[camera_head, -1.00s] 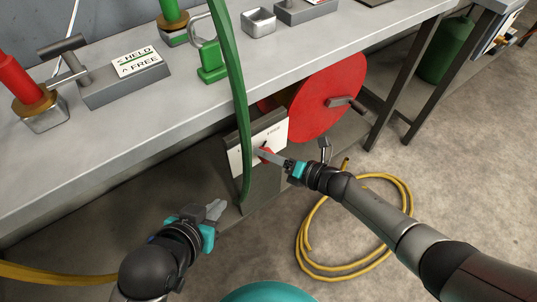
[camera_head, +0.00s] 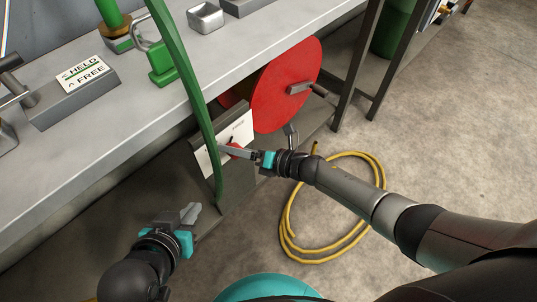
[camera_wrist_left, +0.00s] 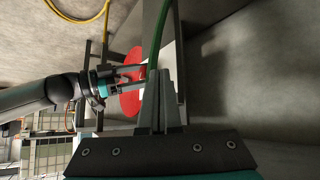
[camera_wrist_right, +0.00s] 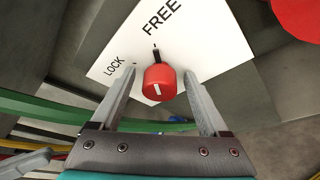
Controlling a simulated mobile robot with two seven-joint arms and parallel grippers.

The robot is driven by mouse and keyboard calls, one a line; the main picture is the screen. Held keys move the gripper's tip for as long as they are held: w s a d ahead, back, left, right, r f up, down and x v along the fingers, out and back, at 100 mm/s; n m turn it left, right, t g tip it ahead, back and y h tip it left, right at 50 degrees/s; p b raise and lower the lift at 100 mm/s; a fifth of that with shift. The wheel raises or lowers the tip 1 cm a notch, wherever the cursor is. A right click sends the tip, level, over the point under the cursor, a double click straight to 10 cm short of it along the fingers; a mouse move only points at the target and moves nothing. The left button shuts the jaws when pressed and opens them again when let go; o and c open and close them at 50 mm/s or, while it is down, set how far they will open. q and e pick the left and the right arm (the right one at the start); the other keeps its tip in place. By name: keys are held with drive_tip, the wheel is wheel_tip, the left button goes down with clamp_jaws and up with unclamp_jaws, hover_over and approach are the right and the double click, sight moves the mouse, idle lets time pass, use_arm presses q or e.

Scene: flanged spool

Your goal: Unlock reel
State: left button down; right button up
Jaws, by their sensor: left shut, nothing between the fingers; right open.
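The red reel (camera_head: 285,85) with a grey crank handle (camera_head: 300,88) sits under the bench. Beside it is a white panel (camera_wrist_right: 118,62) marked LOCK and FREE, also in the head view (camera_head: 240,132). A red knob (camera_wrist_right: 158,82) with a white mark stands out from the panel. A dark pointer-like piece shows behind the knob on the FREE side. My right gripper (camera_wrist_right: 159,76) is open, with one finger on each side of the knob; contact is unclear. My left gripper (camera_head: 192,212) is shut and empty, low and left of the panel.
A green strap or hose (camera_head: 185,85) hangs past the bench edge, in front of the panel's left side. The bench (camera_head: 130,120) carries a HELD/FREE block (camera_head: 78,88). A yellow hose coil (camera_head: 287,225) lies on the floor beneath my right arm.

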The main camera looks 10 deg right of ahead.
use_arm(q)
drive_tip(key=s+a+g+y+p, duration=0.2)
drive_tip(key=s+a+g+p, duration=0.1)
drive_tip(key=s+a+g, duration=0.15)
drive_tip(key=shift+n+g, duration=0.3)
drive_tip(key=shift+g, duration=0.05)
drive_tip(key=shift+a+f+p, duration=0.15)
drive_tip(key=shift+f+p, duration=0.4)
drive_tip(key=shift+f, duration=0.75)
drive_tip(key=shift+a+f+p, duration=0.15)
drive_tip(key=shift+f+p, duration=0.4)
drive_tip(key=shift+f, duration=0.7)
use_arm(e)
drive_tip(key=v, duration=1.5)
drive_tip(key=shift+d, duration=0.1)
